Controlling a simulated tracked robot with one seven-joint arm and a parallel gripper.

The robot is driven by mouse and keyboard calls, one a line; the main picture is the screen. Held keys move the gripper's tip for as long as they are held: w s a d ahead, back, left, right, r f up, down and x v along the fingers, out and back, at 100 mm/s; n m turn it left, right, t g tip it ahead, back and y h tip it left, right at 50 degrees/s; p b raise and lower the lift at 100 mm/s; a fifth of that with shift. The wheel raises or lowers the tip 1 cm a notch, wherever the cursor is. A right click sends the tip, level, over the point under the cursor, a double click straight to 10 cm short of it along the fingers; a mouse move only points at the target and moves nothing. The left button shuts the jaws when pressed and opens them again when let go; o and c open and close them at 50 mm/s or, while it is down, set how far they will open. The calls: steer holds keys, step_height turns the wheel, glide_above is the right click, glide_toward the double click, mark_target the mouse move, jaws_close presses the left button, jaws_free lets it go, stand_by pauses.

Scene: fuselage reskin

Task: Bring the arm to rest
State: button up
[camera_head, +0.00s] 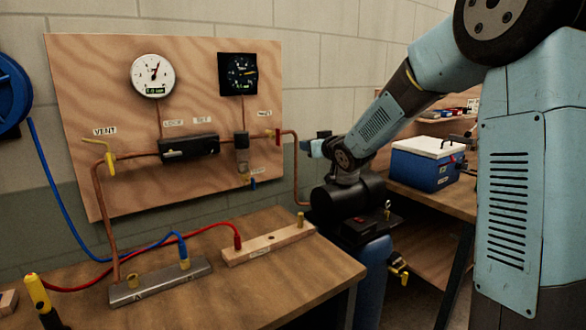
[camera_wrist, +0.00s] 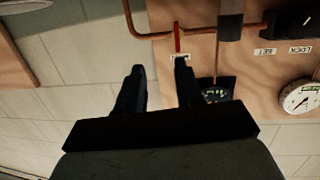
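My arm reaches in from the upper right of the head view, bent downward, with its wrist over the black compressor-like unit. My gripper (camera_head: 314,147) is small there and lies just right of the plywood panel (camera_head: 200,90). Nothing is held. The right finger overlaps the panel edge in that picture; I cannot tell how far the panel is from it.
A copper pipe (camera_head: 296,170) and a red valve handle (camera_wrist: 177,38) are near the gripper. Below the arm stands a black unit (camera_head: 350,198) on a blue tank (camera_head: 373,275). The workbench (camera_head: 290,275) carries a metal manifold (camera_head: 160,282). A blue cooler (camera_head: 427,165) sits behind the arm.

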steer(key=s+d+r+m+g+h, duration=0.15)
steer(key=s+d+h, duration=0.35)
steer(key=s, duration=0.5)
steer(key=s+d+r+m+g+h, duration=0.1)
steer(key=s+d+m+g+h, duration=0.1)
steer(key=s+d, duration=0.7)
steer(key=s+d+f+m+g, duration=0.1)
steer(key=s+f+g, duration=0.1)
steer(key=s, duration=1.1)
steer(key=s+d+f+m+g, duration=0.1)
steer(key=s+d+f+g, duration=0.1)
steer(key=s, duration=1.1)
steer(key=shift+f+g, duration=0.55)
steer(key=shift+g, duration=0.2)
